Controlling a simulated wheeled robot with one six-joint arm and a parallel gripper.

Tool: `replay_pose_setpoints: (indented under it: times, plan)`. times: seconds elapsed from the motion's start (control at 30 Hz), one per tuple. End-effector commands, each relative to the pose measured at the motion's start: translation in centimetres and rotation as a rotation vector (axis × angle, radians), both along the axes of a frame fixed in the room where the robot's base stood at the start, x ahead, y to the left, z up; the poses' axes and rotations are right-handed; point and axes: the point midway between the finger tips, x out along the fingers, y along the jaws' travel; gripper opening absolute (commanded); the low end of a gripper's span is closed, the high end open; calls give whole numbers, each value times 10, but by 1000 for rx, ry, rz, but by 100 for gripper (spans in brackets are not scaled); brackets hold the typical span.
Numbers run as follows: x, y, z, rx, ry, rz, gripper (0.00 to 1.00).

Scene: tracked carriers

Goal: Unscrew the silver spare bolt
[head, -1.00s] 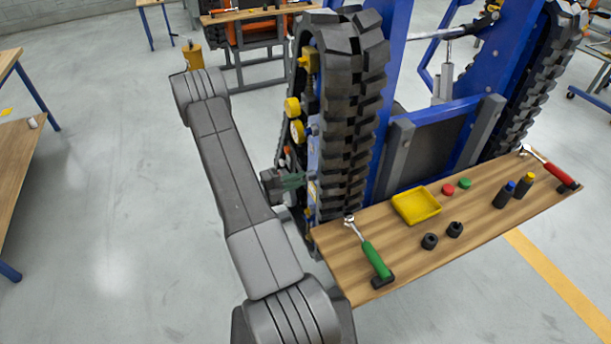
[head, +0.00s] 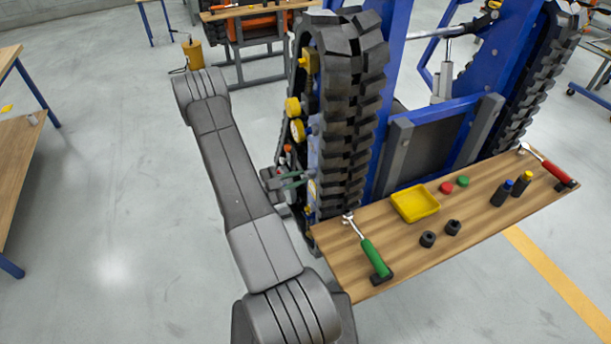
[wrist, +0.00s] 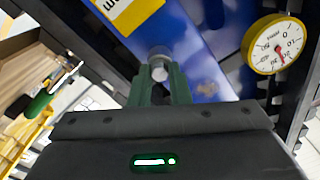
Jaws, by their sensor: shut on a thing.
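The silver spare bolt (wrist: 158,66) shows in the wrist view as a round grey-silver head on the blue side panel of the tracked carrier (wrist: 195,50). My gripper (wrist: 161,80) has its green fingers shut on the bolt, which partly hide it. Whether the bolt stands out from the panel is hard to tell. In the head view my gripper (head: 296,183) is at the inner-left side of the near track (head: 345,120). The bolt is hidden there.
A white-faced gauge with a yellow rim (wrist: 275,45) is right of my fingers. A yellow label (wrist: 125,10) is above. A wooden bench (head: 350,270) holds a green-handled ratchet (head: 374,258), a yellow tray (head: 415,204) and black nuts. Open floor lies left.

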Motion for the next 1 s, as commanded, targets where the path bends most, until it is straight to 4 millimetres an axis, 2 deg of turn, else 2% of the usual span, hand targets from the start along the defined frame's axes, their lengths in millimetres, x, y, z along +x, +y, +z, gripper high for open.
replay_pose_setpoints:
  times: [0.2,0.23,0.3,0.63,1.0]
  plan:
    - [0,0,0,-1,3,0,0]
    - [0,0,0,-1,2,0,20]
    - [0,0,0,-1,2,0,31]
    - [0,0,-2,12,-37,0,31]
    - [0,0,-5,147,-454,0,31]
